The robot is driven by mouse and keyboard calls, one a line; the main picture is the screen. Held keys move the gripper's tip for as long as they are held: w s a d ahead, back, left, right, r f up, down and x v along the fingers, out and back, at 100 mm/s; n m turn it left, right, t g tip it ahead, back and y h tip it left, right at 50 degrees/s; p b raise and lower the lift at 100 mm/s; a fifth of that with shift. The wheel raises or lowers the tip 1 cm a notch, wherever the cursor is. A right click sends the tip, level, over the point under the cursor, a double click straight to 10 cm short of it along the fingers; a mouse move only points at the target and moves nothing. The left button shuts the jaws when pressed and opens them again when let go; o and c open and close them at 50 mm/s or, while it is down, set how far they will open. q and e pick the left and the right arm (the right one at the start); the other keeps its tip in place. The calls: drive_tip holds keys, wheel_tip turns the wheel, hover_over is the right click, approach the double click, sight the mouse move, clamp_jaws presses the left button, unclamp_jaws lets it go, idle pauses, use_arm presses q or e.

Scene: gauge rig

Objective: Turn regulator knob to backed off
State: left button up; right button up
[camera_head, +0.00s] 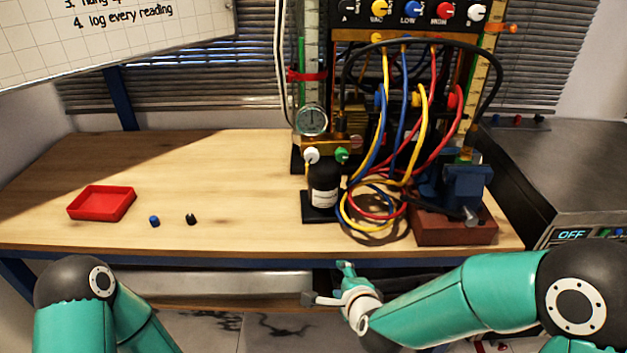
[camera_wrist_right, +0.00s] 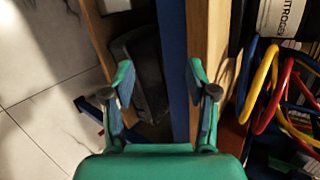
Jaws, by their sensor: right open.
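A black bottle (camera_head: 323,185) with a white label stands on the bench, and its label reading "ITROGEN" shows at the top right of the right wrist view (camera_wrist_right: 285,15). Above it are a white knob (camera_head: 312,155), a green knob (camera_head: 342,155), a brass block (camera_head: 346,144) and a round gauge (camera_head: 312,120). I cannot tell for sure which knob is the regulator's. My right gripper (camera_head: 328,284) is open and empty, below the bench's front edge and apart from the knobs. It also shows in the right wrist view (camera_wrist_right: 160,78). My left gripper is out of view.
Yellow, blue and red hoses (camera_head: 385,195) loop right of the bottle, beside a blue vise-like device (camera_head: 465,185) on a reddish block (camera_head: 455,225). A red tray (camera_head: 101,203) and two small caps lie left. The wooden bench (camera_head: 230,195) is clear between.

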drive_tip(key=w+a+r+m+t+b, duration=0.2)
drive_tip(key=a+r+m+t+b, duration=0.2)
drive_tip(key=r+m, duration=0.5)
drive_tip(key=m+t+h+b, duration=0.1)
drive_tip(key=m+t+b, duration=0.15)
drive_tip(key=m, duration=0.65)
approach(312, 159)
drive_tip(key=shift+t, duration=0.35)
drive_tip(key=w+p, duration=0.1)
drive_tip(key=w, duration=0.2)
drive_tip(key=w+p, duration=0.1)
drive_tip(key=w, duration=0.2)
drive_tip(key=w+a+p, duration=0.1)
drive_tip(key=w, duration=0.3)
drive_tip(key=shift+w+f, duration=0.15)
drive_tip(key=shift+f, duration=0.1)
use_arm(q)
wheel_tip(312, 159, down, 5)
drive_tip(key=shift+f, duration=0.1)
